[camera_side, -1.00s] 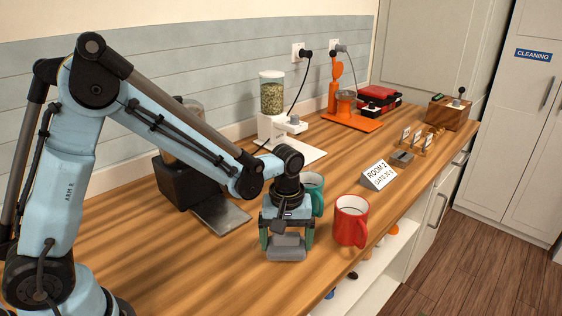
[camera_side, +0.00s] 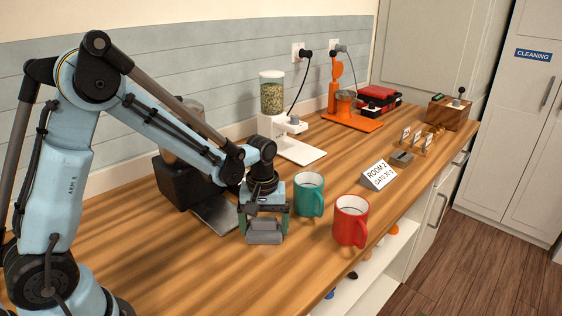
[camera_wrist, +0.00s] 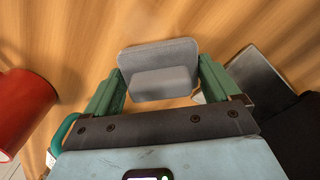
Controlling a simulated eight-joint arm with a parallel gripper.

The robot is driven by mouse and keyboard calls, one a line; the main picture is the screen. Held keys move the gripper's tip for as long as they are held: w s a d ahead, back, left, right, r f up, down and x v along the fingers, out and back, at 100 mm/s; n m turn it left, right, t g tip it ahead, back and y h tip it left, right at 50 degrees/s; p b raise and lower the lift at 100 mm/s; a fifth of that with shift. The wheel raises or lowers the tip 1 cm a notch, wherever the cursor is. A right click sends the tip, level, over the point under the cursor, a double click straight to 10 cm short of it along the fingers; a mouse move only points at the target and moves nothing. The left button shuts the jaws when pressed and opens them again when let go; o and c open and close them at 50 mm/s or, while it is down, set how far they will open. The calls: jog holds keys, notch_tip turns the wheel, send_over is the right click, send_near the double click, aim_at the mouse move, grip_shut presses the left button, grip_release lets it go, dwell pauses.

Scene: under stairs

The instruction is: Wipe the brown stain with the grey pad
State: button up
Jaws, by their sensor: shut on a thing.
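My gripper (camera_side: 264,222) is over the front part of the wooden worktop, its green fingers shut on the grey pad (camera_side: 264,237). In the wrist view the pad (camera_wrist: 158,56) is a flat rounded plate with a raised block, and the block sits between the fingers (camera_wrist: 158,85). The pad is low, at or just above the wood; I cannot tell if it touches. I cannot make out a brown stain in either view; the pad and gripper hide the wood beneath them.
A teal mug (camera_side: 309,195) stands close to the right of my gripper, and a red mug (camera_side: 351,222) farther right near the front edge. A dark machine (camera_side: 178,182) with a metal plate (camera_side: 216,214) is behind left. The worktop (camera_side: 190,270) is bare front left.

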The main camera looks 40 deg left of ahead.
aim_at(273, 236)
jog(key=shift+d+f, duration=0.1)
jog(key=shift+d, duration=3.45)
jog(key=shift+s+d, duration=0.1)
jog(key=shift+s, duration=0.2)
jog(key=shift+a, duration=2.8)
jog(key=shift+w+a, duration=0.1)
jog(key=shift+a, duration=1.05)
jog(key=shift+d, duration=3.9)
notch_tip(273, 236, up, 8)
jog(key=shift+r, duration=0.2)
